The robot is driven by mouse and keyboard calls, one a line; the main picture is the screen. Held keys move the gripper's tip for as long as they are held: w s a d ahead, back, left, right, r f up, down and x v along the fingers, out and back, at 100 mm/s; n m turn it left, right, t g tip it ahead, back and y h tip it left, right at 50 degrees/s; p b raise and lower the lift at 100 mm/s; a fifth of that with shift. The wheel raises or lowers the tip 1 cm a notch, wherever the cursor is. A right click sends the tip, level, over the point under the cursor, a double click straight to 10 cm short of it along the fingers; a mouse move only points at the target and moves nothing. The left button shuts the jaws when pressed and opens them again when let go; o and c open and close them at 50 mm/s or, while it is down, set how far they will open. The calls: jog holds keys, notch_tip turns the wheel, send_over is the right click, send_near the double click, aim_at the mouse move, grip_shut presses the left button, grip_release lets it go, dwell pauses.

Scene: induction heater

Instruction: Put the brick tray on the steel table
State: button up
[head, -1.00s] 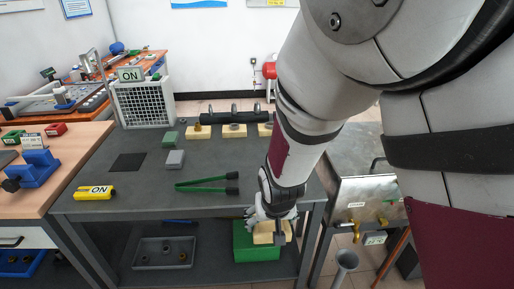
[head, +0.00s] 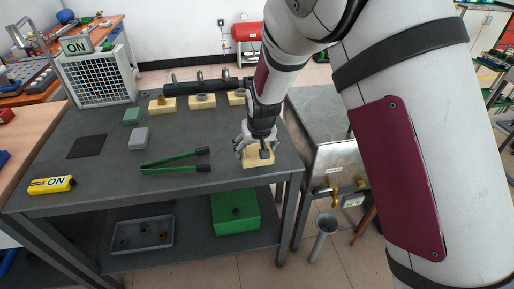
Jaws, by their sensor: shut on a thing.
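The brick tray (head: 258,160) is a pale yellow block with a dark piece showing on it. In the head view it appears over the front right corner of the dark grey steel table (head: 205,178). I cannot tell whether its underside touches the tabletop or is slightly above it. My gripper (head: 257,150) is shut on the tray from above, and its fingers hide part of the tray.
Several similar yellow blocks (head: 202,102) stand along the table's back, near a dark ringed bar (head: 185,88). Green-handled tongs (head: 175,160) lie left of my gripper. A green box (head: 237,213) and a grey tray (head: 142,235) are on the lower shelf.

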aim_at(257, 152)
jog(key=shift+w+d+f, duration=0.1)
jog(key=shift+w+f, duration=0.05)
jog(key=shift+w, duration=1.2)
jog(key=shift+s+f, duration=0.15)
jog(key=shift+f, duration=1.55)
jog(key=shift+f, duration=0.1)
jog(key=o, duration=1.3)
jog(key=shift+f, duration=0.1)
jog(key=shift+o, duration=0.2)
jog(key=v, duration=1.1)
jog(key=shift+r+p, duration=0.3)
jog(key=shift+p, duration=0.1)
jog(key=shift+s+d+r, duration=0.1)
jog(key=shift+s+r, duration=0.1)
jog(key=shift+r, duration=0.2)
